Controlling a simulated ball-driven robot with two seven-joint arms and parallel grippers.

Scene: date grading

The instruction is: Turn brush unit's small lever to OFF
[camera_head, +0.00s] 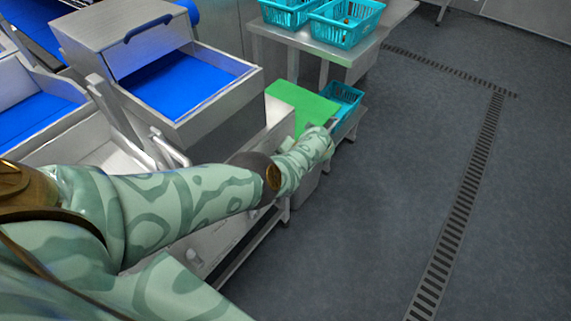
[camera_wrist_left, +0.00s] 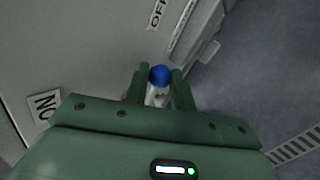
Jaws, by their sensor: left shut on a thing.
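My left gripper (camera_wrist_left: 158,88) is shut on the small lever (camera_wrist_left: 159,76), which has a blue round tip and a pale shaft between the two green fingers. The lever stands in front of a grey metal panel (camera_wrist_left: 85,50). An OFF label (camera_wrist_left: 158,13) is on the panel at the top of the left wrist view, and an ON label (camera_wrist_left: 46,106) shows upside down at the left. The blue tip appears between the labels, closer to OFF. In the head view my left gripper (camera_head: 331,126) is beside a green sheet, and the lever cannot be made out there. My right gripper is out of view.
Metal machines with blue beds (camera_head: 185,82) stand at the left. A green sheet (camera_head: 300,103) and a teal crate (camera_head: 342,97) are near my gripper. More teal crates (camera_head: 345,30) stand on a metal table behind. The grey floor (camera_head: 400,190) at the right is clear, with a drain grate.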

